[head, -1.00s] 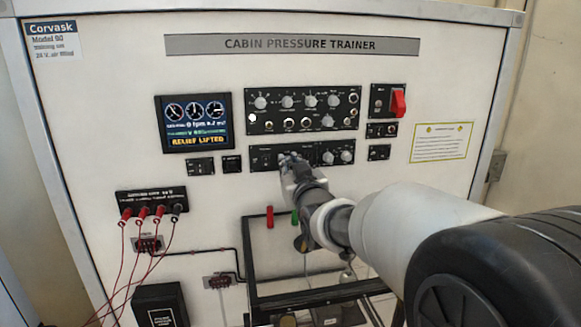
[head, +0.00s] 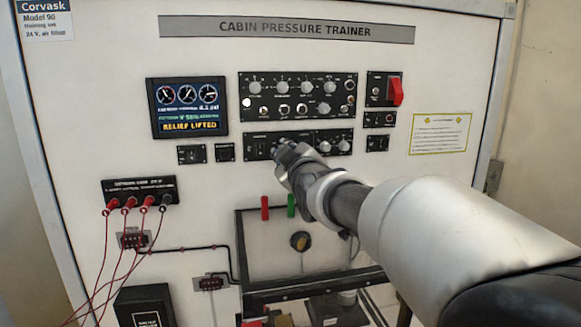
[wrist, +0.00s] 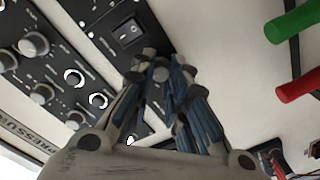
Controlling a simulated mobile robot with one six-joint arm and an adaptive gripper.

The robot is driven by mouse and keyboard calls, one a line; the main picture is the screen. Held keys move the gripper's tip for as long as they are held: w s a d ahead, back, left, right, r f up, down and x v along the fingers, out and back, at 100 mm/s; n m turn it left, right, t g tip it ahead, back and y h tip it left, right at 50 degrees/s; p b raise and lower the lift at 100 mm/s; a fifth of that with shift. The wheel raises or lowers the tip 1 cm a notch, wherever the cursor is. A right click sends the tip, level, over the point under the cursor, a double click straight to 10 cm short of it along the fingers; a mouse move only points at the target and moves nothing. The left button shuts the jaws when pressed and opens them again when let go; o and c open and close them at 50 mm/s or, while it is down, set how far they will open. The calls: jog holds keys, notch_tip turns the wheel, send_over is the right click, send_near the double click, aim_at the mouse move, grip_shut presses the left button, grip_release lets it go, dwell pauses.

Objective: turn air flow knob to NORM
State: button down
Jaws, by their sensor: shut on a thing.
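The lower black control panel (head: 309,135) sits on the white trainer front, under the larger knob panel. My gripper (head: 283,147) reaches its left-middle part from the lower right. In the wrist view my gripper (wrist: 158,75) has its two blue-grey fingers closed around a small grey knob (wrist: 160,72) on the panel. The fingers hide most of that knob, and in the head view it is hidden. Its label, pointer and the NORM mark cannot be read. Two more grey knobs, left (head: 325,147) and right (head: 344,146), sit right of my gripper on the same panel.
A rocker switch (wrist: 129,31) lies close to my fingertips. Red (head: 265,207) and green (head: 291,206) handles stick out below the panel. The display (head: 187,107) reads RELIEF LIFTED. A red switch guard (head: 395,92) is at upper right. Red leads hang at lower left.

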jog(key=shift+n+b, duration=0.95)
jog(key=shift+n, duration=0.05)
jog(key=shift+r, duration=0.1)
jog(key=c, duration=1.5)
grip_release()
jog(key=v, duration=1.2)
jog(key=shift+a, duration=0.15)
jog(key=shift+s, duration=0.1)
